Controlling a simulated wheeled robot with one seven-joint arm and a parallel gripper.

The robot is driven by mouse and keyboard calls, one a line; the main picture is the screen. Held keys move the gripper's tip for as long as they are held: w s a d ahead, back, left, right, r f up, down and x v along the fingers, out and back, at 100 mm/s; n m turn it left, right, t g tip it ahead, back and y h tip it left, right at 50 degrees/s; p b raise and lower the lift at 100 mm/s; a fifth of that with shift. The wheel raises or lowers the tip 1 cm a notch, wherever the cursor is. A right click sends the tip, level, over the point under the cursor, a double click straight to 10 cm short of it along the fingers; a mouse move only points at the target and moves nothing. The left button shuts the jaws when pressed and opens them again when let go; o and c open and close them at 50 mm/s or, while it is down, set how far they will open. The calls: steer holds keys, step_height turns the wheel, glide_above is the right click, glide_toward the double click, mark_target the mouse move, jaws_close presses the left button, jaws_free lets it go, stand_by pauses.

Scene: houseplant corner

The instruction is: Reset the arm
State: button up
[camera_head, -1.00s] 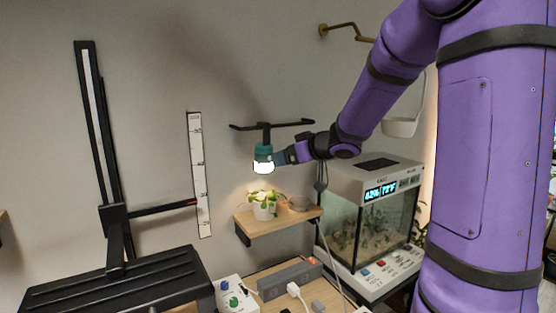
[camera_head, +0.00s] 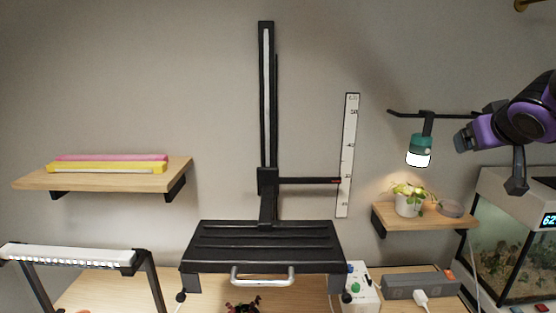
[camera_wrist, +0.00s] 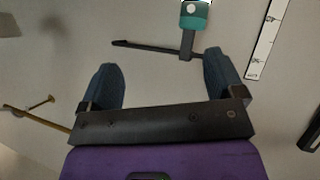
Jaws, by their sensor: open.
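My gripper (camera_head: 462,140) is at the right of the head view, to the right of a teal lamp (camera_head: 421,146) and apart from it. The lamp is lit and hangs from a black wall bracket (camera_head: 440,114) above a small shelf. In the wrist view my gripper (camera_wrist: 163,68) shows two dark blue fingers spread wide with nothing between them. The lamp also shows there at the top edge (camera_wrist: 195,18), beyond the fingertips. Most of my arm is out of the head view.
A potted plant (camera_head: 408,205) stands on the small shelf (camera_head: 432,217). A glass tank (camera_head: 510,240) is below my arm. A black stand (camera_head: 268,180) with a slider is in the middle, beside a wall ruler (camera_head: 347,155). Left, a shelf (camera_head: 100,178) holds coloured bars.

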steer(key=s+a+f+g+y, duration=0.2)
steer(key=s+a, duration=0.3)
steer(key=s, duration=0.5)
steer(key=s+a+f+g+y, duration=0.1)
steer(key=s+a+f+g, duration=0.2)
steer(key=s, duration=0.8)
steer(key=shift+a+g+y, duration=0.4)
steer(key=shift+a+g, duration=0.3)
steer(key=shift+a, duration=0.55)
steer(key=shift+w+f, duration=0.1)
